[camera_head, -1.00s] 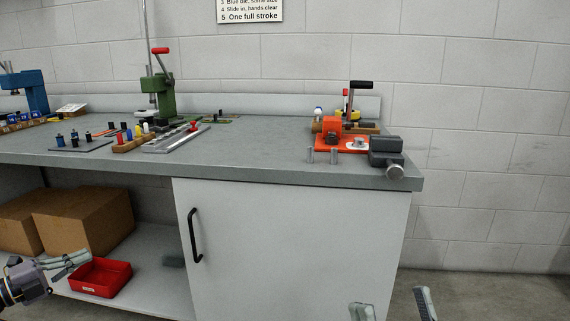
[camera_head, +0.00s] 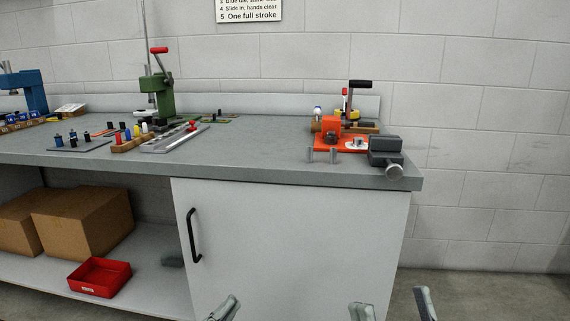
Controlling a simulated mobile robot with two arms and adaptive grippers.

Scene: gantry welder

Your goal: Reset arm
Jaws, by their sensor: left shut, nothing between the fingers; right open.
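My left gripper (camera_head: 227,308) shows at the bottom edge, in front of the white cabinet door. Only its grey fingertips are in view, close together with nothing between them. My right gripper (camera_head: 391,304) is at the bottom edge further right, its two grey fingers spread wide apart and empty. Both grippers are low, below the grey worktop (camera_head: 270,166), and touch nothing that I can see. The rest of both arms is out of view.
The worktop carries a green press (camera_head: 160,90), an orange fixture (camera_head: 330,140), a grey vise (camera_head: 386,152) and small coloured parts. Below are a cabinet door (camera_head: 290,245) with a black handle (camera_head: 194,236), a red bin (camera_head: 100,277) and cardboard boxes (camera_head: 85,220).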

